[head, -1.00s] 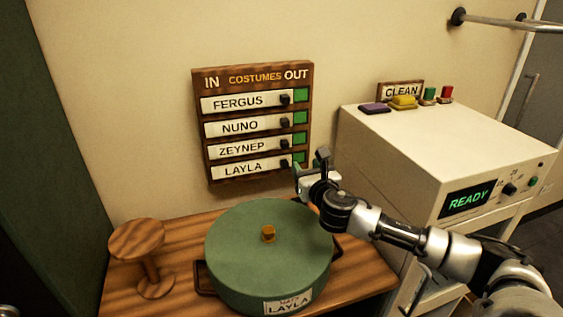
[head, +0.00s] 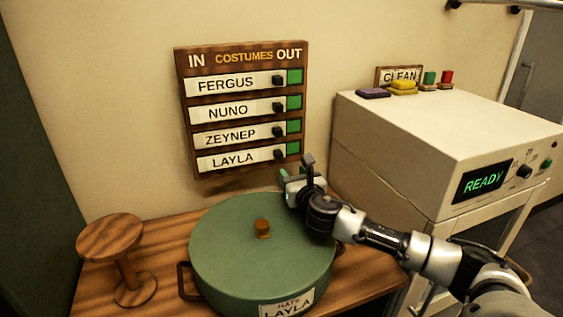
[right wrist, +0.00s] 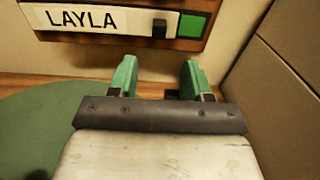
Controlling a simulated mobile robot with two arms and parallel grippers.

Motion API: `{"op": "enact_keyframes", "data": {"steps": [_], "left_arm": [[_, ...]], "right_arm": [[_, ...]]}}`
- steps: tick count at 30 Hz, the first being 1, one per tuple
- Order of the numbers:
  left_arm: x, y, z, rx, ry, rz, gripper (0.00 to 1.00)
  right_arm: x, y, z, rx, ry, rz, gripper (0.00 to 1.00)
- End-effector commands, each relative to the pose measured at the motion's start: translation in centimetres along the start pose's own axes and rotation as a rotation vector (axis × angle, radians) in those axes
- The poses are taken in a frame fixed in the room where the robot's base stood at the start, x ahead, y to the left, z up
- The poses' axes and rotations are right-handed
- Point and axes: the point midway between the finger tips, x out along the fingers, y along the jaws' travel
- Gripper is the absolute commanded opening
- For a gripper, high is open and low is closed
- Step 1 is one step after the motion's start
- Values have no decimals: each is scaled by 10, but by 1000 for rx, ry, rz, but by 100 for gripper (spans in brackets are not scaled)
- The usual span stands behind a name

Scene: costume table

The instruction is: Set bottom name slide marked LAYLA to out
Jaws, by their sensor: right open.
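The bottom name slide is a white plate reading LAYLA (head: 232,159) on the brown IN/OUT costumes board (head: 240,179). Its black knob (head: 279,155) is at the plate's right end, beside a green square (head: 293,147) on the OUT side. In the right wrist view the LAYLA plate (right wrist: 82,19), knob (right wrist: 159,29) and green square (right wrist: 191,25) show at the top. My right gripper (head: 296,174) is open and empty, just below and right of the knob. Its green fingertips (right wrist: 157,76) are apart, below the knob and not touching it. My left gripper is not in view.
A green round hat box (head: 230,235) labelled LAYLA stands on the wooden table (head: 175,250), below my right gripper. A wooden stand (head: 112,240) is at the left. A cream machine (head: 410,130) showing READY stands at the right. FERGUS, NUNO and ZEYNEP slides are above LAYLA.

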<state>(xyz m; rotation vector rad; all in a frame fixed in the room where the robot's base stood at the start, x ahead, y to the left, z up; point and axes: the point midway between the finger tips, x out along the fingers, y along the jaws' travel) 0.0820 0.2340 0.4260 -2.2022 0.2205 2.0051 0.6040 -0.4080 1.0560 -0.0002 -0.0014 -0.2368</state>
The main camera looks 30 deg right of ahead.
Motion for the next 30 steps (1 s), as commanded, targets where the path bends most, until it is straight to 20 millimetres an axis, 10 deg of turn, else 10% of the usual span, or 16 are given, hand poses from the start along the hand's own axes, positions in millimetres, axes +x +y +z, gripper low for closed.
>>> {"op": "enact_keyframes", "data": {"steps": [15, 30], "left_arm": [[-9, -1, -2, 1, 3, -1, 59], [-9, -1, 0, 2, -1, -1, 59]], "right_arm": [[82, 1, 1, 2, 0, 0, 49], [90, 1, 0, 0, 1, 1, 40]]}}
